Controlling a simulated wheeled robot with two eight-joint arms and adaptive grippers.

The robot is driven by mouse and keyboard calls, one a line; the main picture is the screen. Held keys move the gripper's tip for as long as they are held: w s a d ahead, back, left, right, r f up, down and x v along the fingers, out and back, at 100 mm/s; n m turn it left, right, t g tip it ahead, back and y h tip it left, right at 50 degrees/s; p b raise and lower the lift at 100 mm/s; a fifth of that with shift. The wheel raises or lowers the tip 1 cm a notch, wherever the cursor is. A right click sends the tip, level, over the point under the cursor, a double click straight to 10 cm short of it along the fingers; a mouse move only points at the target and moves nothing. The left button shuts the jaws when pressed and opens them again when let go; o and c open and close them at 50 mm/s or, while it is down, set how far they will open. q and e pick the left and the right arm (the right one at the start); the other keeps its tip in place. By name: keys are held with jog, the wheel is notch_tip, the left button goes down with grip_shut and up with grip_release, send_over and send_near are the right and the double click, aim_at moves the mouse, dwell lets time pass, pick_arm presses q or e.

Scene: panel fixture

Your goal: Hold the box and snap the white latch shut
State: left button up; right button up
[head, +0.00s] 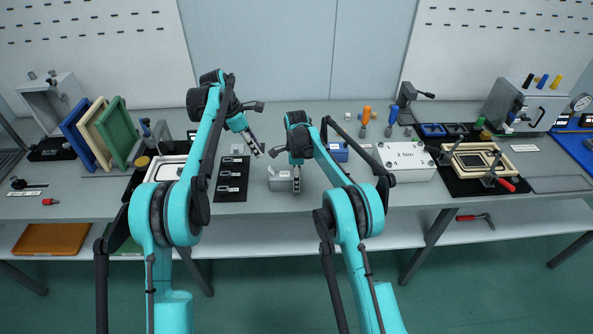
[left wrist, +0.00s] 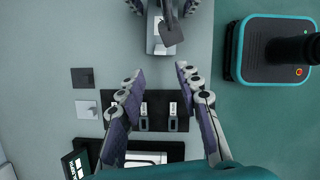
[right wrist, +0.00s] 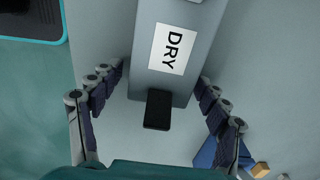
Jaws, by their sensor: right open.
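A grey box (head: 282,184) stands near the table's front edge in the middle. In the right wrist view the box (right wrist: 145,78) carries a white "DRY" label (right wrist: 172,48) and has a dark tab (right wrist: 158,110) at its near end. My right gripper (head: 297,187) is open, its fingers on either side of the box; I cannot tell whether they touch it. My left gripper (head: 260,152) is open and empty, left of the box and above the table; the box (left wrist: 157,42) lies ahead of it in the left wrist view.
A black mat (head: 232,195) with small white-and-dark parts lies left of the box. A white-topped tray (head: 166,170) stands farther left.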

jog(key=shift+f, duration=0.55)
jog(key=shift+c, duration=0.3)
jog(key=c, duration=1.5)
pick_arm(q)
jog(key=c, duration=0.3)
pick_arm(e)
jog(key=shift+c, duration=0.3)
pick_arm(q)
jog(key=shift+w+a+f, duration=0.1)
jog(key=shift+a+f, duration=0.05)
jog(key=shift+a, duration=0.2)
grip_shut()
jog(key=a+f+m+g+h, duration=0.1)
jog(key=a+f+h, duration=0.3)
jog(key=a, duration=0.5)
jog(key=shift+w+m, duration=0.45)
jog(key=shift+m, duration=0.45)
jog(key=shift+f, duration=0.1)
